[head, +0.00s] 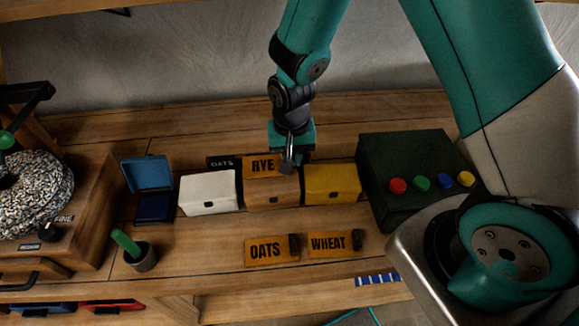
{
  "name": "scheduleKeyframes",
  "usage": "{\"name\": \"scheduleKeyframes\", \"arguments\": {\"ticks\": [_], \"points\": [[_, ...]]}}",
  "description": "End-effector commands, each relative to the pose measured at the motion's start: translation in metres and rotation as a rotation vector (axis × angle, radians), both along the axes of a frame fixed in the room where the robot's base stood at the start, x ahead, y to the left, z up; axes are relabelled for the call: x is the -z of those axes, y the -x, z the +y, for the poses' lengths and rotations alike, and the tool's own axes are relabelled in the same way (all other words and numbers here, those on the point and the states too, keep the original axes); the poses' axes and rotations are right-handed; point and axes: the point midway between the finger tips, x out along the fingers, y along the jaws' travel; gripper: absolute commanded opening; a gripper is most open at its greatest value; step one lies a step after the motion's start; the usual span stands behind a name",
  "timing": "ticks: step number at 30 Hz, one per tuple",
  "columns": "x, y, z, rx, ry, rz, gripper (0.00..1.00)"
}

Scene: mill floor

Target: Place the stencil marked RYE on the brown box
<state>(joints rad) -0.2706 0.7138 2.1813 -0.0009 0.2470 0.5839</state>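The orange stencil marked RYE (262,167) is at the top of the brown box (270,195), its lettering facing me. My gripper (287,164) is at the stencil's right end, pointing down, and appears shut on it; the fingers cover that end. I cannot tell whether the stencil rests on the box lid or hangs just above it. The brown box stands between a white box (207,193) and a yellow box (331,184). Two more orange stencils, OATS (266,251) and WHEAT (329,243), lie on the bench in front, each with a dark grip at its right end.
A dark sign reading OATS (221,162) stands behind the white box. An open blue ink pad (152,204) and a cup with a green handle (142,258) are left. A dark green button box (418,160) stands right. A stone mill (35,195) is far left.

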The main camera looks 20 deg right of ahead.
Motion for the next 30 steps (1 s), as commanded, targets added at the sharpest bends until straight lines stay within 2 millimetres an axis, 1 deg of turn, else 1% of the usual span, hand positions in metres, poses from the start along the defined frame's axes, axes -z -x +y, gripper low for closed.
{"name": "scheduleKeyframes", "arguments": {"ticks": [1,6,13,15,22,26,27,29,30], "points": [[0.006,0.000,0.000,0.001,0.001,0.001,0.00],[0.020,-0.001,0.000,0.001,0.000,0.000,0.00],[0.050,0.000,-0.001,0.001,0.000,0.000,0.00],[0.053,-0.001,0.000,0.001,-0.001,-0.001,0.00],[0.054,-0.001,0.000,0.001,0.000,-0.002,0.00],[0.059,-0.001,0.000,0.001,0.000,-0.002,0.00],[0.057,-0.001,-0.001,0.001,-0.001,-0.001,0.26],[0.057,-0.001,0.000,0.001,-0.001,-0.001,0.40],[0.057,-0.001,0.000,0.001,-0.001,-0.001,0.42]]}}
